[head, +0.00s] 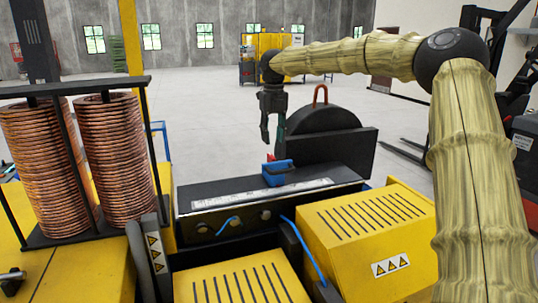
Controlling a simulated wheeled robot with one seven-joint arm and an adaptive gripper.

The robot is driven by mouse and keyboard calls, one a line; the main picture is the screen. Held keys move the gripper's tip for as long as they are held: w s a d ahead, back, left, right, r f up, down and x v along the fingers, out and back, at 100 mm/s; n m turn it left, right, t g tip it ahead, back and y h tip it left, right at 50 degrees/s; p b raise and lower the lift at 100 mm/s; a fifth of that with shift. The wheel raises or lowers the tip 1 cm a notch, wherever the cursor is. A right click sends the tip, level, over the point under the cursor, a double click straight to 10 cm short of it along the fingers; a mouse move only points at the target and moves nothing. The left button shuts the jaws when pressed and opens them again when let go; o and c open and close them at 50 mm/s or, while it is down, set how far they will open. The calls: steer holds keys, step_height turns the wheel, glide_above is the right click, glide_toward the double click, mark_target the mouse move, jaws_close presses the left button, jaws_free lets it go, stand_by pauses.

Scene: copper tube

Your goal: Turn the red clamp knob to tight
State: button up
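A small red part (270,157), perhaps the clamp knob, shows behind and just left of a blue block (278,173). The block sits on top of the black panel box (330,181). Most of the red part is hidden, so its turn position cannot be told. My gripper (273,138) hangs pointing down a little above the red part and blue block. Its two fingers are apart with a gap between them, and nothing shows in the gap. Whether a fingertip touches the red part cannot be told.
A black disc guard (325,120) with a copper-coloured hook stands close right of my gripper. Copper coils (122,150) on a black frame stand at the left. Yellow slotted housings (365,230) and blue hoses are in front. Open floor lies beyond.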

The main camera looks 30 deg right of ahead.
mark_target(272, 155)
steer(key=shift+s+f+p, duration=0.45)
steer(key=shift+s+f, duration=0.25)
steer(key=shift+f, duration=0.15)
steer(key=w+f, duration=0.1)
steer(key=f, duration=0.1)
steer(key=w+f+p, duration=0.1)
steer(key=f, duration=0.3)
steer(key=shift+w, duration=0.4)
steer(key=shift+s+f, duration=0.1)
steer(key=shift+s, duration=0.25)
steer(key=shift+s+a+r, duration=0.1)
steer(key=shift+s+r, duration=0.1)
steer(key=shift+s, duration=0.35)
steer(key=shift+w+a+f, duration=0.15)
steer(key=shift+w+f, duration=0.15)
steer(key=shift+w, duration=0.3)
steer(key=shift+w+f, duration=0.1)
steer(key=shift+f, duration=0.05)
steer(key=shift+c, duration=1.4)
steer(key=shift+s+d+r, duration=0.2)
steer(key=shift+s, duration=0.05)
jaws_close()
